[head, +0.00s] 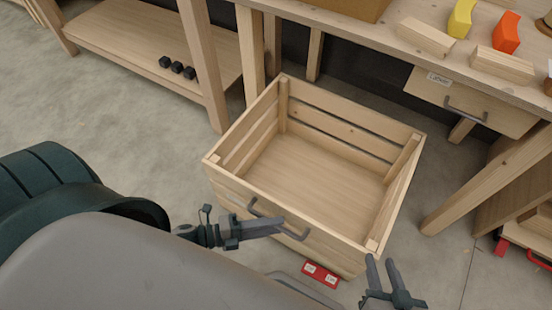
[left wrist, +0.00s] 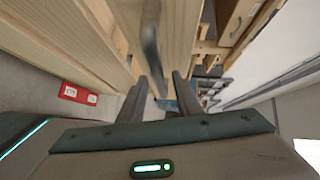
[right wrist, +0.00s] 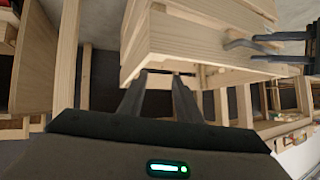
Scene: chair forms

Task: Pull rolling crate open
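The rolling crate (head: 310,180) is an empty slatted box of pale wood, standing out in front of the bench. Its front carries a grey bar handle (head: 296,234). My left gripper (head: 280,222) is at this handle, with its fingers apart. In the left wrist view the handle (left wrist: 151,45) runs between the fingers (left wrist: 158,85); I cannot tell whether they touch it. My right gripper (head: 382,264) is open and empty beside the crate's front right corner. In the right wrist view the crate corner (right wrist: 150,50) is just beyond its fingers (right wrist: 160,80).
A wooden bench (head: 360,38) with yellow and orange blocks stands behind the crate. A drawer (head: 470,108) hangs under it at right. Black cubes (head: 177,67) lie on a low shelf. A red plate (head: 320,275) shows below the crate front. Grey floor is clear at left.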

